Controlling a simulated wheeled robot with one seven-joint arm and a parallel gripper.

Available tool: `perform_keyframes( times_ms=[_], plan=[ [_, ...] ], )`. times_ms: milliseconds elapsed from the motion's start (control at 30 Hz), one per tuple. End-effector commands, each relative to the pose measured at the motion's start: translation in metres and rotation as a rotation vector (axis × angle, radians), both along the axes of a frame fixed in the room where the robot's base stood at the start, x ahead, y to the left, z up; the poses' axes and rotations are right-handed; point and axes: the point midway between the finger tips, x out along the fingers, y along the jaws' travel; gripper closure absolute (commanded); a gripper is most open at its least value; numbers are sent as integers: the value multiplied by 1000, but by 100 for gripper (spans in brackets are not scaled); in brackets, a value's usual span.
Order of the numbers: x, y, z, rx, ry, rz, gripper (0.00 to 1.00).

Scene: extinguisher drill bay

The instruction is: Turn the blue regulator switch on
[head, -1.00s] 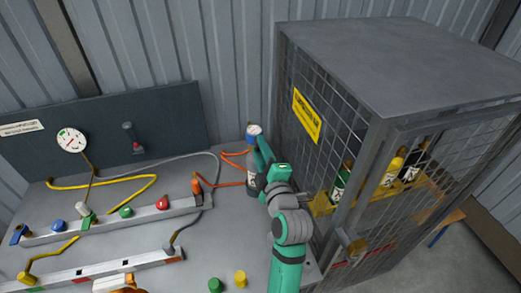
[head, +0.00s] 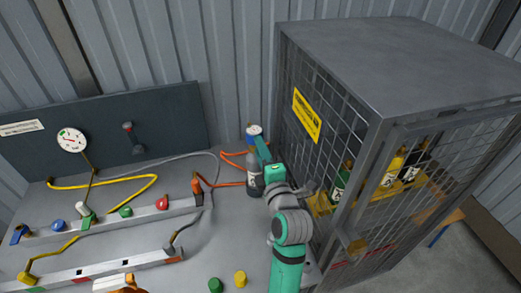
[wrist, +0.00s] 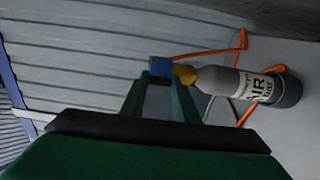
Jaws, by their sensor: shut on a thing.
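The blue regulator switch (wrist: 161,66) sits at the yellowish neck of a grey bottle labelled AIR (wrist: 240,84).
A mesh cage (head: 335,130) with several bottles stands close on the right. Orange hoses (head: 228,184) lie left of the grey bottle. A rail (head: 115,220) with coloured knobs, including a blue knob (head: 57,226), and a round gauge (head: 72,140) are left.

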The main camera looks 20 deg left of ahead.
Motion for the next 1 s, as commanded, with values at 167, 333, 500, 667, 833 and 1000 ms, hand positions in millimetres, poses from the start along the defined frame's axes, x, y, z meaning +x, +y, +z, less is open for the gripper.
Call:
perform_keyframes(
  times_ms=[167,333,500,667,833,1000],
  plan=[
    [0,0,-1,-1,1,-1,53],
    [0,0,0,-1,1,-1,53],
    [-2,-2,0,1,1,-1,53],
    [-16,-12,-1,0,1,-3,53],
    [-43,-30,-1,1,2,-3,53],
    [-67,-47,-1,0,1,-4,53]
  ],
)
